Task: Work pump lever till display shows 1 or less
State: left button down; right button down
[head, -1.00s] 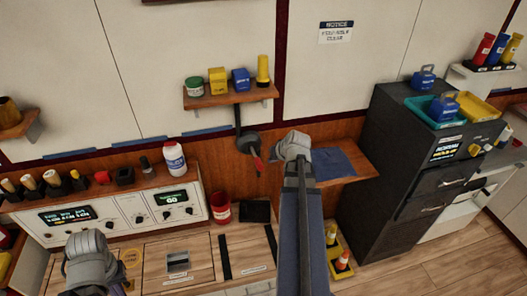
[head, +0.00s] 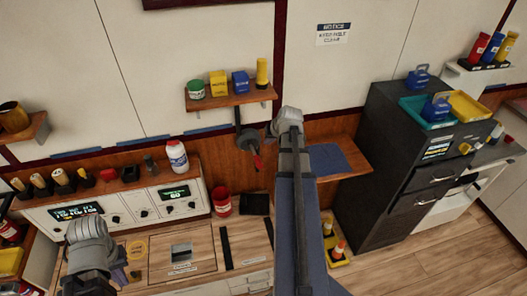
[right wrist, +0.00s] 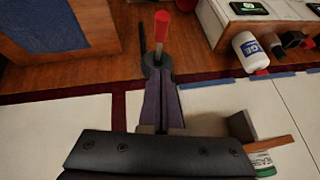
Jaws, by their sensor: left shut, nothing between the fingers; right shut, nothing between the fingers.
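The pump lever has a red grip (head: 258,163) and a dark round hub (head: 247,141) on the wood wall below the small shelf. In the right wrist view the red grip (right wrist: 161,26) points away from the hub, just beyond my right gripper (right wrist: 158,72). Its purple fingers are shut and empty, overlapping the hub in that view; I cannot tell if they touch. My right gripper is seen from behind in the head view (head: 284,121). My left gripper (head: 88,237) is shut and empty before the console. A green-lit display (head: 174,193) seems to read 60, though blurred.
A second display (head: 76,212) is on the same white console. A white bottle (head: 176,157) stands on the console's top ledge. A shelf with jars and boxes (head: 230,98) is above the lever. A wooden ledge with a blue mat (head: 328,158) is right of my right arm.

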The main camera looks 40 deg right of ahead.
jog(key=b, duration=0.9)
send_over(258, 159)
jog(key=s, duration=0.2)
notch_tip(258, 159, down, 9)
notch_tip(258, 159, down, 2)
jog(key=shift+f+b, duration=0.1)
jog(key=shift+b, duration=0.9)
jog(key=shift+s+a+f+b, duration=0.15)
jog(key=shift+a+f+b, duration=0.1)
jog(key=shift+f+b, duration=0.25)
